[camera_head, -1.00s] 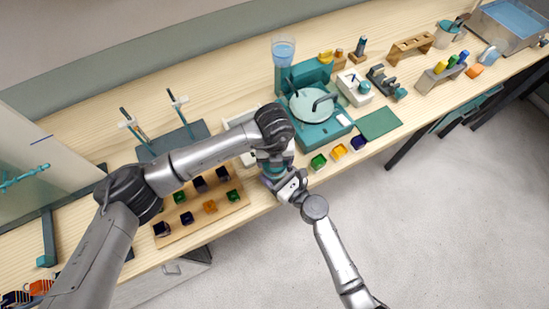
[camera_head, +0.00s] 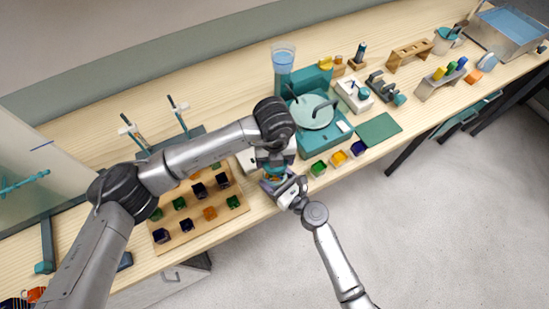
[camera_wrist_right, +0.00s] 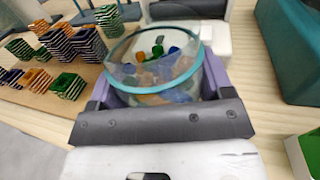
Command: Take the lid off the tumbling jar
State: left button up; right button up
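The tumbling jar (camera_wrist_right: 160,75) is clear, with a teal ring around its top and several orange, green and blue pieces inside. It stands between the purple-padded fingers of my right gripper (camera_wrist_right: 162,92), which seem closed against its sides. In the wrist view the pieces show through the top and I see no solid cover there. In the head view my right gripper (camera_head: 284,186) is at the table's front edge, by the partly hidden jar (camera_head: 275,172). My left gripper (camera_head: 273,156) is just behind and above the jar; its fingers are largely hidden by its own wrist.
A teal machine (camera_head: 318,135) with a round disc stands to the right, with small coloured trays (camera_head: 338,158) in front. A green mat (camera_head: 378,128) lies beyond. Floor is open in front.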

jog(key=o, duration=0.5)
jog(key=v, duration=1.2)
jog(key=shift+b, duration=0.3)
